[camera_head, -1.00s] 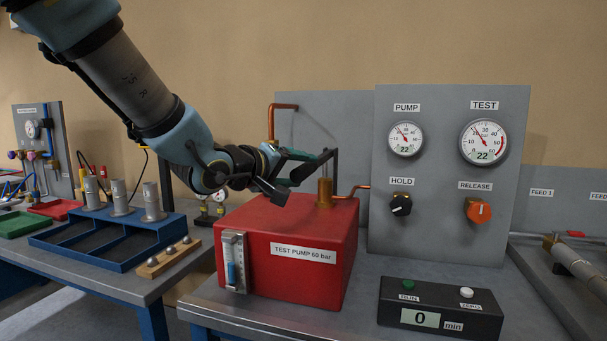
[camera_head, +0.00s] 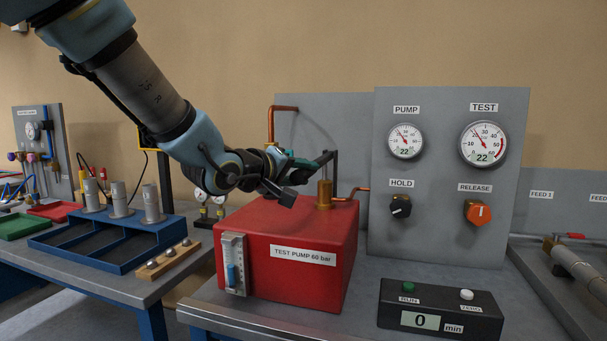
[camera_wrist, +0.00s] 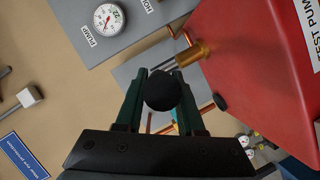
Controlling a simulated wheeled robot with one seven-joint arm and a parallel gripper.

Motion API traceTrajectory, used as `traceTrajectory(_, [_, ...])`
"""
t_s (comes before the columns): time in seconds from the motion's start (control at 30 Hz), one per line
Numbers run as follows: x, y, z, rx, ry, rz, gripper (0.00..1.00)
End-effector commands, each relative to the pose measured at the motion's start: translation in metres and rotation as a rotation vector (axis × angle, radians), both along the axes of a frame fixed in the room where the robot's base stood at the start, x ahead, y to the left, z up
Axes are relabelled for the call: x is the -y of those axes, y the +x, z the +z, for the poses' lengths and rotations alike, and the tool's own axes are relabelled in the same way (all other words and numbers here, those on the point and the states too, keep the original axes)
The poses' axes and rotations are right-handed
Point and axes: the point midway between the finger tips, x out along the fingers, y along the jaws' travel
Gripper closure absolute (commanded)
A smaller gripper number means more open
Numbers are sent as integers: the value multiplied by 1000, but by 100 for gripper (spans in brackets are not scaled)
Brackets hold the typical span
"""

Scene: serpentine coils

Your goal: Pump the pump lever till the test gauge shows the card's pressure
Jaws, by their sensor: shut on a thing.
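The pump is a red box (camera_head: 290,240) labelled "TEST PUMP 60 bar", with a brass cylinder (camera_head: 325,192) on top. The dark pump lever (camera_head: 327,158) runs left from the post by the cylinder to my gripper (camera_head: 301,168). In the wrist view, the lever's round black knob (camera_wrist: 162,91) sits between the green fingers of my gripper (camera_wrist: 162,75), which are shut on it. The TEST gauge (camera_head: 483,143) and the PUMP gauge (camera_head: 405,140) both show 22. I cannot make out a card with a target pressure in the head view.
The grey panel carries a black HOLD knob (camera_head: 400,206) and an orange RELEASE knob (camera_head: 478,212). A timer box (camera_head: 440,310) reading 0 min stands in front. A blue rack (camera_head: 95,245) is on the left bench. A blue-edged sign (camera_wrist: 22,156) shows in the wrist view, its text unclear.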

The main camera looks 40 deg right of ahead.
Motion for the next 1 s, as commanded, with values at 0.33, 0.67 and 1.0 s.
traceTrajectory(0.33, [0,0,0,0,0,0,100])
traceTrajectory(0.67, [0,0,0,0,0,0,100])
traceTrajectory(1.0, [0,0,0,0,0,0,100])
